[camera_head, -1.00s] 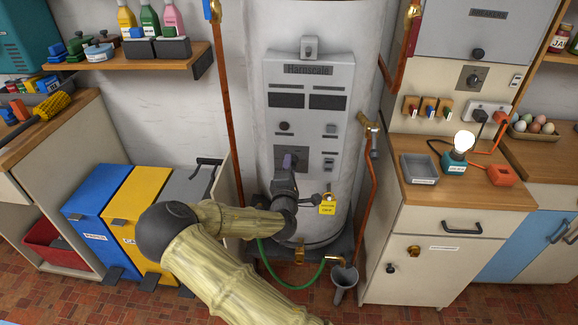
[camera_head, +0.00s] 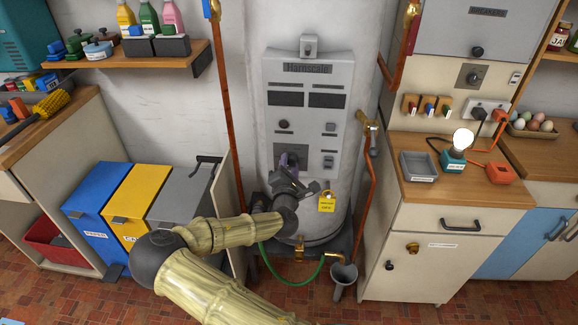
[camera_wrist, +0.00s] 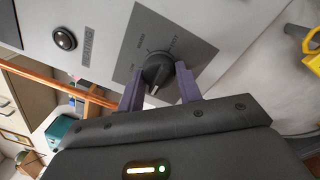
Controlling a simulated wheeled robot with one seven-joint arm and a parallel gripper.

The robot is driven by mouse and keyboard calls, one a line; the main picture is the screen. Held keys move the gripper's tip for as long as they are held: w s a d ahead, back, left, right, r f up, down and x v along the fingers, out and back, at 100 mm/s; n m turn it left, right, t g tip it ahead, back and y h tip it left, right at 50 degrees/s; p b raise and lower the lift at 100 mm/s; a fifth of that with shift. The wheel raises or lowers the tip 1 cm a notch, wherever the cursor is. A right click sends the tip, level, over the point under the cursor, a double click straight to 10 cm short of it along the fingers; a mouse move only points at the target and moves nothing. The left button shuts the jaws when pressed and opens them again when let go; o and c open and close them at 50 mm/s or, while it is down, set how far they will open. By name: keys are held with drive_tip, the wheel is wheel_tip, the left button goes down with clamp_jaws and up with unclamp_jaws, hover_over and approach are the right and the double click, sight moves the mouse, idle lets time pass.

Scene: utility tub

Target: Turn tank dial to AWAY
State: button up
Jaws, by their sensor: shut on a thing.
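The tank dial (camera_wrist: 158,70) is a dark round knob on a grey square plate with small labels, which I cannot read reliably. A pale mark on the knob points toward the bottom of the wrist view. My gripper (camera_wrist: 159,84) is shut on the dial, with one purple finger on each side of it. In the head view my gripper (camera_head: 289,164) is at the grey control panel (camera_head: 309,72) on the tall white tank (camera_head: 345,30), tilted in the picture. It mostly hides the dial there.
A yellow tag (camera_head: 327,204) hangs just right of my gripper. A green hose (camera_head: 283,279) and a grey funnel (camera_head: 344,274) are below. Copper pipes (camera_head: 229,110) flank the tank. Blue, yellow and grey bins (camera_head: 135,192) stand left of my arm.

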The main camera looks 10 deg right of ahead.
drive_tip(key=shift+r, duration=0.1)
drive_tip(key=o, duration=1)
drive_tip(key=shift+w, duration=0.15)
drive_tip(key=shift+s+a+f, duration=0.2)
drive_tip(key=shift+s, duration=0.4)
drive_tip(key=p+v, duration=0.5)
drive_tip(key=v, duration=1.1)
drive_tip(key=shift+s, duration=0.15)
